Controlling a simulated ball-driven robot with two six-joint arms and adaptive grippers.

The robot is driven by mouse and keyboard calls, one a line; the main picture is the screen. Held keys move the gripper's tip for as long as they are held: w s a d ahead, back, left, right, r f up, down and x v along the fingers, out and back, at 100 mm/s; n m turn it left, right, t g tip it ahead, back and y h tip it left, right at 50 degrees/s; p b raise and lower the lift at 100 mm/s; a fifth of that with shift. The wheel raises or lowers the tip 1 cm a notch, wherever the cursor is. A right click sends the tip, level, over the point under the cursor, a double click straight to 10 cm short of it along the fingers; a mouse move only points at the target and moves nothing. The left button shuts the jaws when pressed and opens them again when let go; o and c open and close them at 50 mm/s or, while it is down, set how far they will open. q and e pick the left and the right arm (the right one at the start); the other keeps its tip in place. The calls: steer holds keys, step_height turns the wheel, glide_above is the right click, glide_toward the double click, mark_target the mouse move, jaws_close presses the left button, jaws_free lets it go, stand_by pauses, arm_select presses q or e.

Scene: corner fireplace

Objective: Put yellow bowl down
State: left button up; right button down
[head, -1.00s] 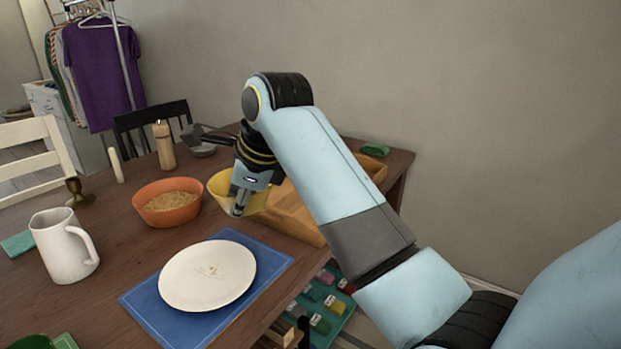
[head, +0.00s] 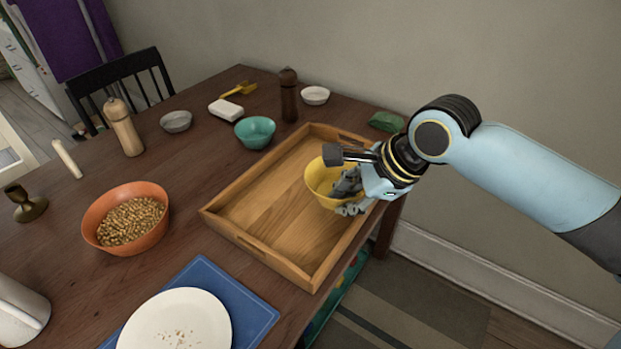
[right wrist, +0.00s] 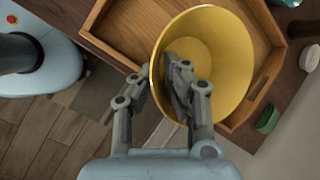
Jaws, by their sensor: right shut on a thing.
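The yellow bowl (head: 320,180) is at the right side of the wooden tray (head: 262,205) in the head view. My right gripper (head: 350,192) is shut on its near right rim. In the right wrist view the yellow bowl (right wrist: 228,52) opens toward the camera, with one finger of my right gripper (right wrist: 165,88) inside the wall and the other outside. The wooden tray (right wrist: 118,35) shows behind it. I cannot tell whether the bowl touches the tray floor or hangs just above it. My left gripper is not in view.
The tray's left part is bare. Beyond it stand a teal bowl (head: 255,131), a dark mill (head: 289,96) and a small white bowl (head: 315,95). An orange bowl (head: 112,208) stands left, a white plate (head: 180,318) in front. A green item (head: 386,122) lies near the tray's right corner.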

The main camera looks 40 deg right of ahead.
steer(key=w+a+f, duration=0.1)
steer(key=w+f, duration=0.1)
steer(key=w, duration=0.1)
steer(key=w+a+f+b, duration=0.1)
steer(key=w+a+f, duration=0.1)
steer(key=w, duration=0.1)
steer(key=w+a+f, duration=0.2)
steer(key=w+f, duration=0.1)
steer(key=shift+w+b, duration=0.2)
steer(key=shift+b, duration=0.1)
steer(key=shift+w+f, duration=0.1)
steer(key=shift+f, duration=0.2)
step_height(320, 180, down, 4)
steer(key=shift+r+b, duration=0.1)
steer(key=shift+b, duration=0.2)
steer(key=c, duration=1.4)
jaws_free()
